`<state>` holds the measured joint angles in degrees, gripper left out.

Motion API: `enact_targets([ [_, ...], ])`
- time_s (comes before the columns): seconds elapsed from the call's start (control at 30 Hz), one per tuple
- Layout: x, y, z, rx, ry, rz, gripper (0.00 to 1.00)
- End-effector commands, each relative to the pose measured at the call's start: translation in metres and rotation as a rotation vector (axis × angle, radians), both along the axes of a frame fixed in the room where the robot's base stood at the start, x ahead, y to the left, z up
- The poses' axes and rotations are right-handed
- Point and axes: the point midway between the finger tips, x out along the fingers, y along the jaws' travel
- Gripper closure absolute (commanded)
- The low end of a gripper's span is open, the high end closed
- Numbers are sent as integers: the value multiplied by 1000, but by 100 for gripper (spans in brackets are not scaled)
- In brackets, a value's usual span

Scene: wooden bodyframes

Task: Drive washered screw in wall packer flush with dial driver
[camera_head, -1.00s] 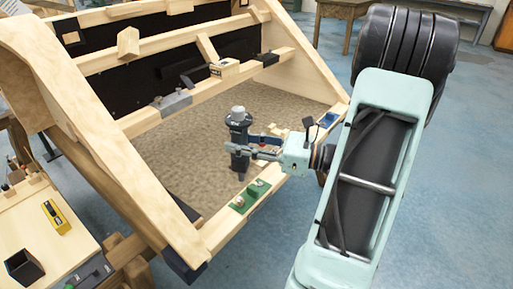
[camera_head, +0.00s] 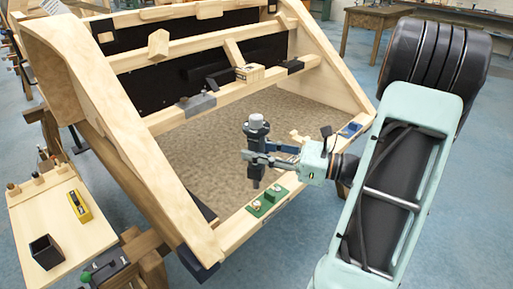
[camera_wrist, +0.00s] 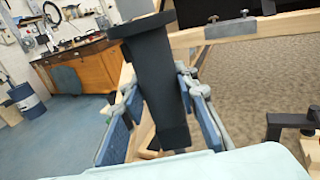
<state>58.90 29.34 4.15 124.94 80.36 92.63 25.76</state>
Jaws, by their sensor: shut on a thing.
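My gripper (camera_head: 272,160) is shut on the dial driver (camera_head: 256,150), a dark upright tool with a light grey dial cap. In the wrist view the driver (camera_wrist: 160,90) is a black body between the blue-grey fingers, slightly tilted in that picture; its tip is hidden there. In the head view its lower end hangs just behind and above the green packers (camera_head: 267,201) on the lower wooden rail. Each packer bears a light washered screw head (camera_head: 257,205). I cannot tell how far the screws stand out, nor whether the tip touches anything.
The sloping wooden frame (camera_head: 120,130) surrounds the work, with a grey block (camera_head: 197,104) on its middle rail. A blue part (camera_head: 350,129) lies on the lower rail's right. A side table (camera_head: 60,225) with a yellow tool and black box stands left.

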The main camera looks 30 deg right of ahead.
Motion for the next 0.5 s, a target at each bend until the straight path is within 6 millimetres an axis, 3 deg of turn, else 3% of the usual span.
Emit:
enact_targets([
  [0.5,0,0,-48,1,-3,1,100],
])
